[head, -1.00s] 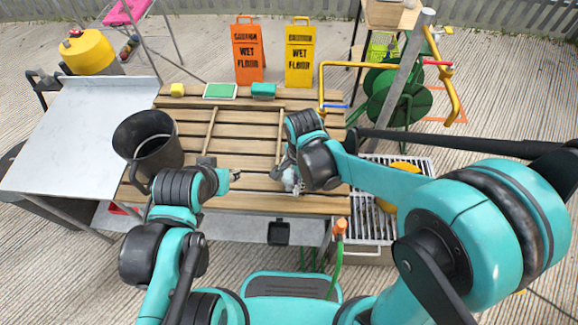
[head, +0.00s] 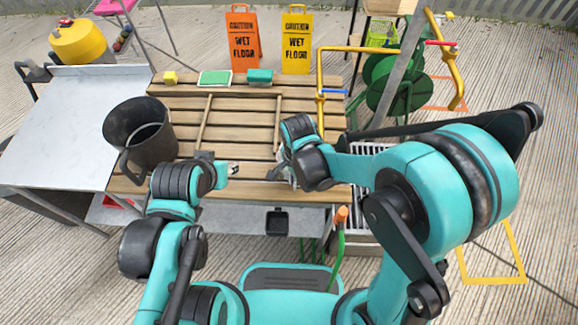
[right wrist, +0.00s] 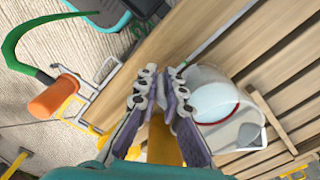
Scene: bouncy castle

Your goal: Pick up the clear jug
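In the right wrist view the clear jug (right wrist: 212,98) lies just right of the fingers, with a pale rounded body, a red line and a handle on its lower right. In the head view it is mostly hidden behind my right gripper (head: 286,174), near the front of the slatted wooden table (head: 235,131). In the wrist view the right fingertips (right wrist: 159,88) are close together beside the jug, with a narrow gap; contact cannot be told. My left gripper (head: 230,170) is over the table's front left part, its fingers too small to read.
A black bucket (head: 150,148) stands at the left, beside a white side table (head: 65,125). Sponges (head: 259,76) and a green-and-white pad (head: 215,78) line the back edge. Wet-floor signs (head: 297,45) stand behind. A hose with an orange nozzle (head: 342,214) is at front right.

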